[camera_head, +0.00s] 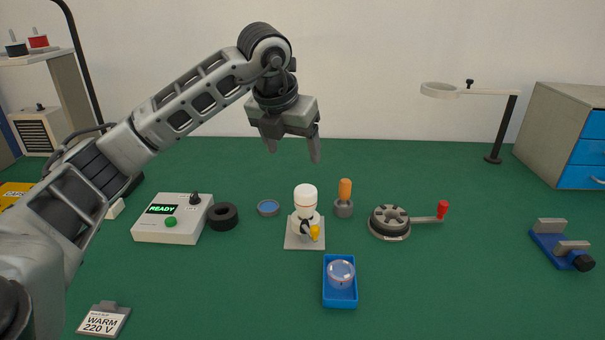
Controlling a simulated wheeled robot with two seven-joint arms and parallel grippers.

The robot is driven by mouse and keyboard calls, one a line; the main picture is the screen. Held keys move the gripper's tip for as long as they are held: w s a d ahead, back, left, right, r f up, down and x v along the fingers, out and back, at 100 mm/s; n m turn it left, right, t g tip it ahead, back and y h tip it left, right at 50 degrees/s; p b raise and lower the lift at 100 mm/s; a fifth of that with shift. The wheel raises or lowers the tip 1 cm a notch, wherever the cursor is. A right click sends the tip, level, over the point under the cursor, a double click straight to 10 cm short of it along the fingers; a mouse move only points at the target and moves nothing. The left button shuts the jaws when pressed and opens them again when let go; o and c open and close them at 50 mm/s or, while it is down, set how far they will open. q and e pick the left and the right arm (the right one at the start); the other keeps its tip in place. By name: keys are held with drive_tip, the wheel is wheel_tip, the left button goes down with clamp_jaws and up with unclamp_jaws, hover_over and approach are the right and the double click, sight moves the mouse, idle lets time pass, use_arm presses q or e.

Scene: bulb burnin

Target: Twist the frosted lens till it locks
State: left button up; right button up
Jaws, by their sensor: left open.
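A white domed cap (305,195) with a thin orange ring sits upright on a lamp fixture. It looks like the frosted lens; I cannot tell from here whether it is locked. The fixture stands on a pale square base plate (292,241) and has a yellow-tipped black part (314,232) in front. A clear round piece (341,271) lies in a small blue tray (340,302) in front of the fixture. My left gripper (293,153) is open and empty, pointing down in the air above the fixture, apart from the cap. My right gripper is out of view.
A control box (165,236) reading READY and a black ring (223,216) stand left. A blue-topped disc (268,208) and an orange-handled tool (345,194) flank the fixture. A crank wheel (389,222) stands right, a blue vise (560,246) far right. The green front right is clear.

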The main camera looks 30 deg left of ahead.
sight(305, 190)
use_arm(q)
drive_tip(key=x, duration=1.3)
drive_tip(key=shift+d+f, duration=0.1)
drive_tip(key=shift+f, duration=0.2)
drive_tip(key=c, duration=1)
